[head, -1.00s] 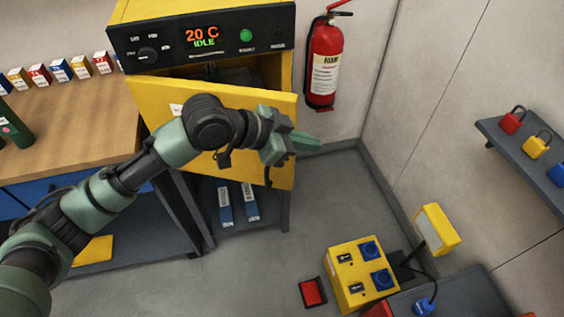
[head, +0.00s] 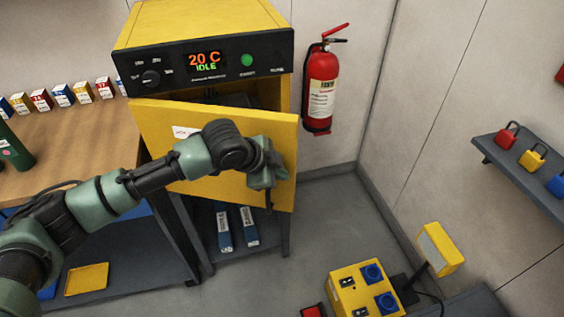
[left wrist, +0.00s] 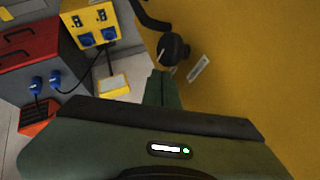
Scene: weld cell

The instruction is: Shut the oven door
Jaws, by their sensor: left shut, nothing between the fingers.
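The yellow oven (head: 205,22) stands at the back, its black panel reading 20 C and IDLE. Its yellow door (head: 150,125) is partly open, with a dark gap showing above its top edge. My left gripper (head: 270,175) is shut and empty, at the outer face of the door near its right side. Whether it touches the door I cannot tell. In the left wrist view the shut fingers (left wrist: 162,88) lie beside the yellow door face (left wrist: 260,70), near a dark round knob (left wrist: 172,48). My right gripper is not in view.
A wooden bench (head: 70,135) with several small boxes is on the left. A red fire extinguisher (head: 321,85) hangs right of the oven. A yellow socket box (head: 365,290) stands at the front right. The floor between is clear.

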